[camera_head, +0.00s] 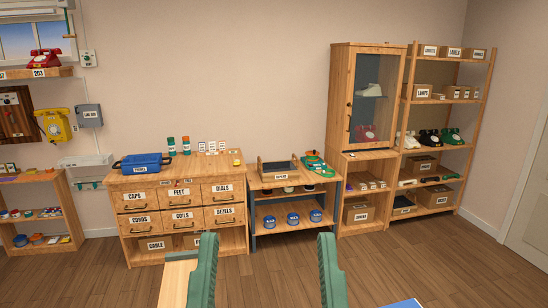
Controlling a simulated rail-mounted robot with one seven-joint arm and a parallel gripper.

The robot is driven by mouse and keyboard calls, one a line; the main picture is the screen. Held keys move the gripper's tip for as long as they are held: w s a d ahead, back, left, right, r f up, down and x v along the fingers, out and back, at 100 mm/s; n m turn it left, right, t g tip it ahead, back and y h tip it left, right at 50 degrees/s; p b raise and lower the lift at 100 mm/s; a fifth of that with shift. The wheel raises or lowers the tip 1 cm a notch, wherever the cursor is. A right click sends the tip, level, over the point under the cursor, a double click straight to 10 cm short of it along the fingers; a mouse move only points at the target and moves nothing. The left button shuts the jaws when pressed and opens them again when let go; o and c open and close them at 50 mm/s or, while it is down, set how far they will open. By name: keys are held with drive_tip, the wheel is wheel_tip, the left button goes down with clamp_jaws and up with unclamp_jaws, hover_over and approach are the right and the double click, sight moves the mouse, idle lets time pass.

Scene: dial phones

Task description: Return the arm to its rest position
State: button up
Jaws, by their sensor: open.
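My gripper (267,270) shows at the bottom middle of the head view. Its two green fingers stand wide apart, and only wood floor and furniture show between them. The gripper is open and empty. The rest of my arm is out of the picture.
A light wooden board (176,280) shows beside the left finger, and a blue edge (404,304) at the bottom right. A drawer cabinet (134,199), a low bench (264,184), a glass-door cabinet (354,145) and a shelf rack (408,133) line the wall. The wood floor (440,255) before them is clear.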

wheel_tip(320, 180, up, 34)
drive_tip(key=p, duration=3)
drive_tip(key=shift+w+f, duration=0.25)
drive_tip(key=shift+w, duration=0.05)
